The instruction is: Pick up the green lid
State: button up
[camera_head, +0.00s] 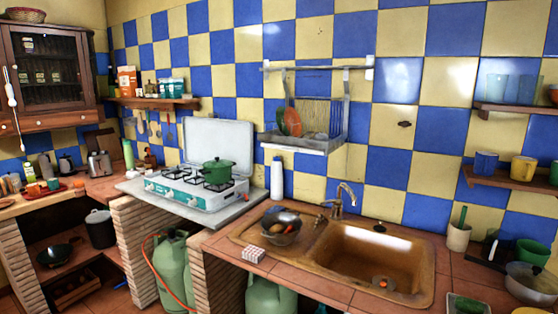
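A green pot (218,174) stands on the gas stove (188,192), towards its right side. A green lid (217,163) with a small knob on top sits on the pot and covers its opening. The stove's white cover panel stands raised behind it. My gripper is not in view, so its state and its distance from the lid do not show.
The stove's grey slab (236,211) rests on brick supports. A white bottle (276,180) stands right of it. A brown sink (368,262) holds a metal colander (281,228) on its left side. A dish rack (303,135) hangs above.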

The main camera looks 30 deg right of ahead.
aim_at(217, 163)
jog(key=z, duration=0.25)
jog(key=i+j, duration=0.2)
jog(key=j, duration=0.15)
jog(key=i+j+z, duration=0.15)
jog(key=j, duration=0.25)
jog(key=i+j, duration=0.3)
jog(key=i+j+z, duration=0.1)
jog(key=j, duration=0.35)
jog(key=i+j+z, duration=0.1)
jog(key=i+j, duration=0.35)
jog(key=j, duration=0.4)
jog(key=i+j+z, duration=0.15)
jog(key=j, duration=0.25)
jog(key=i+j, duration=0.2)
jog(key=j, duration=0.25)
